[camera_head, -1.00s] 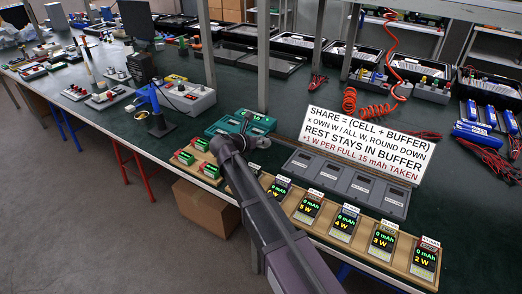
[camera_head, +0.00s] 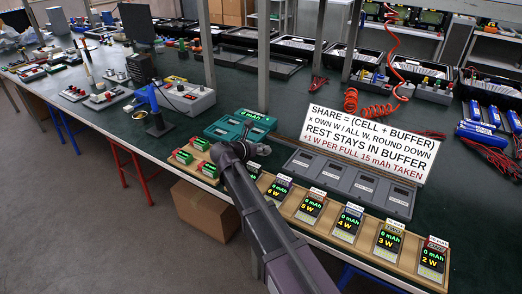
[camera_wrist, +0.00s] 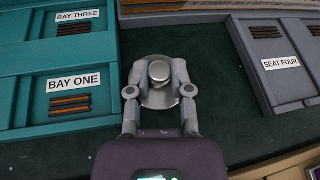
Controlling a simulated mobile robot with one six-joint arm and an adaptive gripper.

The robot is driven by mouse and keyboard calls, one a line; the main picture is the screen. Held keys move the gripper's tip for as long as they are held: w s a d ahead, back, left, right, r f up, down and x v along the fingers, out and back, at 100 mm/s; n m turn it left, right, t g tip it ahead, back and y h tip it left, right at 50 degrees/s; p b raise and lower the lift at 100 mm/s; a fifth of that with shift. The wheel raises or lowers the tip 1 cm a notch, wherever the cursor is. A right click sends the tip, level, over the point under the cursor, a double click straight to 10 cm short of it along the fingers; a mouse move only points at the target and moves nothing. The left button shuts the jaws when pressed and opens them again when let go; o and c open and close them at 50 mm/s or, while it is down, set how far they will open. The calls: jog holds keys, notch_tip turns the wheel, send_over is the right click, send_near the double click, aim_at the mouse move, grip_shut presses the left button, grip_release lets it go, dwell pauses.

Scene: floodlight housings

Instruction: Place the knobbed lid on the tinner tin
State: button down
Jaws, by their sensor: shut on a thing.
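A round silvery lid with a raised knob (camera_wrist: 158,92) shows in the wrist view, between the fingers of my gripper (camera_wrist: 159,72). My gripper is shut on the knob. The lid's disc spreads out beneath the fingers, over the dark green bench top. In the head view my gripper (camera_head: 260,150) is over the bench, just in front of the teal unit; the lid cannot be made out there. Whether anything stands under the lid is hidden.
A teal unit with labelled bays (camera_wrist: 70,70) lies left of my gripper, and a grey tray with seats (camera_wrist: 275,62) lies right. A wooden board with several cell displays (camera_head: 345,226) runs along the front edge. A white sign (camera_head: 368,142) stands behind the grey tray.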

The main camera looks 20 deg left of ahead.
jog(key=shift+f, duration=0.2)
jog(key=c, duration=0.8)
grip_release()
jog(key=shift+r, duration=0.25)
jog(key=shift+s+a+r, duration=0.1)
jog(key=shift+s, duration=0.1)
jog(key=p+v, duration=0.4)
jog(key=v, duration=0.5)
jog(key=shift+s+a+r, duration=0.2)
jog(key=shift+s, duration=0.1)
jog(key=shift+p+v, duration=0.3)
jog(key=shift+v, duration=0.55)
